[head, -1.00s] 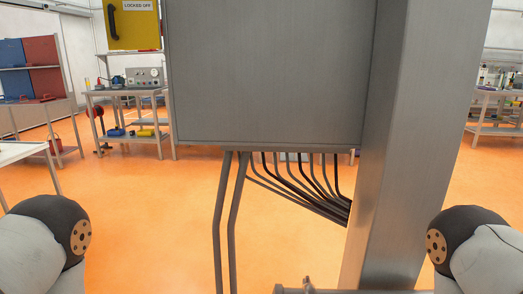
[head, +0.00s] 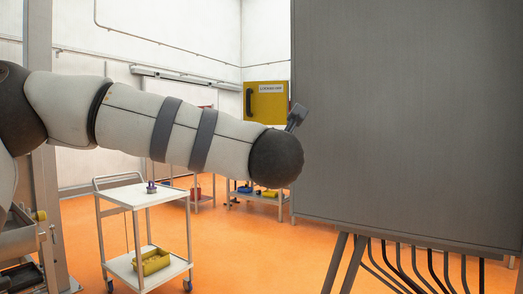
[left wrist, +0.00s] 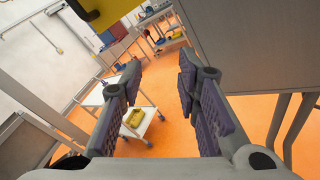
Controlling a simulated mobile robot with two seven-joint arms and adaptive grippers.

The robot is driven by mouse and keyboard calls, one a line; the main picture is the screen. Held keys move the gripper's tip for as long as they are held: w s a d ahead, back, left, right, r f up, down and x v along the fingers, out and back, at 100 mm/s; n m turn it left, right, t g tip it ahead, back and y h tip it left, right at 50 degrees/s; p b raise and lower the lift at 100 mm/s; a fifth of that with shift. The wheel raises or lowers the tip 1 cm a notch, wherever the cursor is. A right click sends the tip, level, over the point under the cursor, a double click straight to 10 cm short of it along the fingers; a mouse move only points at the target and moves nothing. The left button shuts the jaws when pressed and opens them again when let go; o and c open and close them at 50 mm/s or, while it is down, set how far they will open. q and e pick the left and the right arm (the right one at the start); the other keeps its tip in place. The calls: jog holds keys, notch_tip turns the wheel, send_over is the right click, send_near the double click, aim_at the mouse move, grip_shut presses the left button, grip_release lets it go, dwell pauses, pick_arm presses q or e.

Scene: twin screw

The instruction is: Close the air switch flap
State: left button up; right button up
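A yellow panel (head: 265,101) with a black handle and a "LOCKED OFF" label shows at the left edge of the grey cabinet (head: 405,110) in the head view. It looks like the flap, standing out to the side; its hinge is not visible. In the left wrist view a part of the yellow panel (left wrist: 108,12) shows at the top, beyond the fingers. My left gripper (left wrist: 160,62) is open and empty, left of the cabinet (left wrist: 262,45). In the head view only a bit of the left gripper (head: 296,117) shows past my wrist. My right gripper is out of view.
A white trolley (head: 138,196) with a yellow bin (head: 152,261) stands at the left. Conduits (head: 350,262) run down from under the cabinet. A bench with coloured items (head: 262,194) stands behind. The orange floor between is clear.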

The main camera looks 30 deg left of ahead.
aim_at(249, 100)
pick_arm(q)
jog(key=s+a+r+n+y, duration=0.1)
jog(key=s+a+r+n, duration=0.1)
jog(key=r+n, duration=0.3)
jog(key=s+a+r+n+y, duration=0.1)
jog(key=s+r+n, duration=0.15)
jog(key=r, duration=0.35)
jog(key=x, duration=1.1)
jog(key=shift+w+a+b, duration=0.2)
jog(key=shift+a+b, duration=0.05)
jog(key=shift+b, duration=0.15)
grip_shut()
